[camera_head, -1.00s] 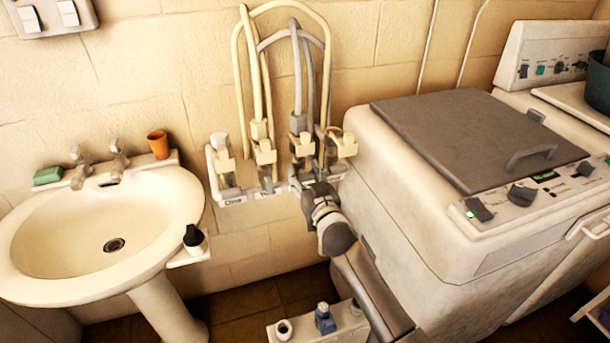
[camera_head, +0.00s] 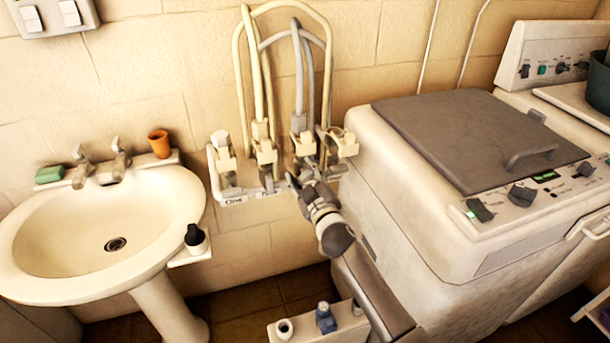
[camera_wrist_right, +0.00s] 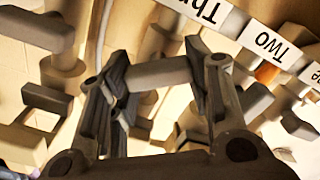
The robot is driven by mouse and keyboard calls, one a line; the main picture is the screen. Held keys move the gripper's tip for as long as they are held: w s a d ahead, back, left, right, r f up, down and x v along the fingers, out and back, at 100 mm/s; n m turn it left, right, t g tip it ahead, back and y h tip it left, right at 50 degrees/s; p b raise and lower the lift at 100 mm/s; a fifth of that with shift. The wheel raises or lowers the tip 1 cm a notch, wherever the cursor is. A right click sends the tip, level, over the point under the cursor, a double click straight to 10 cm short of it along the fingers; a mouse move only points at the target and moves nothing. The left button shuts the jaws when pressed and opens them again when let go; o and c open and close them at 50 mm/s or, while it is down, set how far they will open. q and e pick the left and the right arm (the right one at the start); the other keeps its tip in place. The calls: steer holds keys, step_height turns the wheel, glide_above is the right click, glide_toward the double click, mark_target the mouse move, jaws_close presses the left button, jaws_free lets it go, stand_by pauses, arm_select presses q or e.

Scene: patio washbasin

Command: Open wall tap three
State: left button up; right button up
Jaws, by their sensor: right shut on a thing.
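A row of pale wall taps with hoses is fixed to the tiled wall in the head view. Wall tap three (camera_head: 301,146) is third from the left, with a grey hose rising from it. My right gripper (camera_head: 298,183) is at the lower front of this tap, hiding part of it. In the right wrist view, my right gripper (camera_wrist_right: 160,82) is shut on a short grey bar-shaped tap handle (camera_wrist_right: 160,74), with a finger at each end. A label partly reading "Thr" (camera_wrist_right: 205,9) is close by. My left gripper is not in view.
Neighbouring taps flank it: one (camera_head: 264,152) to the left and one (camera_head: 344,146) to the right. A washbasin (camera_head: 60,225) is at left, a machine (camera_head: 400,190) close at right. A low box with fittings (camera_head: 350,328) stands below.

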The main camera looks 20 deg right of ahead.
steer(key=n, duration=0.5)
steer(key=shift+a+f+n, duration=0.1)
steer(key=shift+f+n, duration=0.05)
steer(key=shift+n, duration=0.25)
steer(key=n, duration=0.4)
steer(key=shift+f+n, duration=0.15)
steer(key=shift+n, duration=0.55)
steer(key=o, duration=1)
steer(key=shift+a, duration=0.1)
steer(key=s, duration=1.2)
steer(key=shift+d, duration=0.25)
steer(key=shift+f, duration=0.1)
